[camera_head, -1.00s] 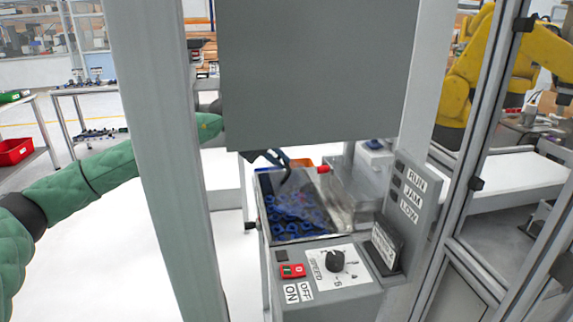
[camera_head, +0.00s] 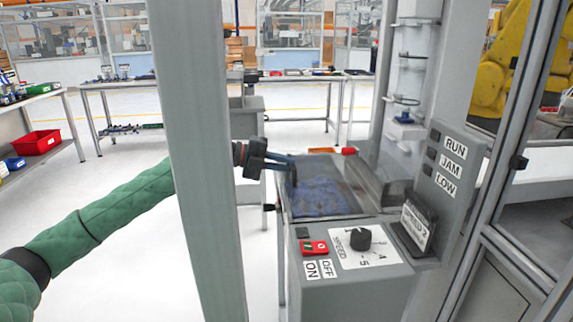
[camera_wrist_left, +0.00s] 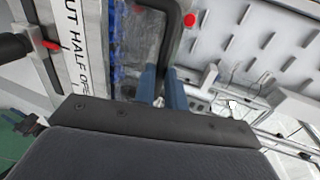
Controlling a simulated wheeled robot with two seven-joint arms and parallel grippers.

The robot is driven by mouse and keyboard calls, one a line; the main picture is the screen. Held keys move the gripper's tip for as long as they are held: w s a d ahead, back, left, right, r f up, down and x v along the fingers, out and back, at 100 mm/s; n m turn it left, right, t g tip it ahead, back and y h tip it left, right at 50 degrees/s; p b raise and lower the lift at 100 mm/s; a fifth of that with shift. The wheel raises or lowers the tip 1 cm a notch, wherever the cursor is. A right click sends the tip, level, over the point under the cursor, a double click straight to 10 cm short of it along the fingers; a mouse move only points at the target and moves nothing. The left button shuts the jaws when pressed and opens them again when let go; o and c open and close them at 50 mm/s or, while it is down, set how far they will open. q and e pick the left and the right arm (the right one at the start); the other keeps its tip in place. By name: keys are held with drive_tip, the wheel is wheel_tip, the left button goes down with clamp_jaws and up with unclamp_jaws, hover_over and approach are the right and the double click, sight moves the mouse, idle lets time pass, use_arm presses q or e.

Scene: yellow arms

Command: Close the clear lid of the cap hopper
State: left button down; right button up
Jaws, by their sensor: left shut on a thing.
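The cap hopper (camera_head: 287,205) is a grey box on the machine, with blue caps (camera_head: 325,198) inside. The caps look hazy through the clear lid (camera_head: 345,190), which appears low over the hopper; I cannot tell whether it is fully flat. My left gripper (camera_head: 291,163) reaches over the hopper's back left from the left. In the left wrist view its blue fingers (camera_wrist_left: 164,90) are shut on the lid's black handle (camera_wrist_left: 172,35), whose lower end they hide. My right gripper is not in view.
A control panel with a red switch (camera_head: 314,247) and a speed dial (camera_head: 361,239) is in front of the hopper. A red-tipped part (camera_head: 348,151) is at its back. A grey post (camera_head: 200,160) crosses in front of my left arm.

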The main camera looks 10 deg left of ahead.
use_arm(q)
drive_tip(key=shift+s+a+f+h+b, duration=0.1)
drive_tip(key=shift+f+h+b, duration=0.35)
drive_tip(key=shift+f, duration=0.4)
drive_tip(key=c, duration=1.5)
unclamp_jaws()
drive_tip(key=shift+a, duration=0.1)
drive_tip(key=shift+o, duration=0.2)
drive_tip(key=v, duration=0.7)
drive_tip(key=shift+s+a, duration=0.2)
drive_tip(key=shift+a, duration=0.15)
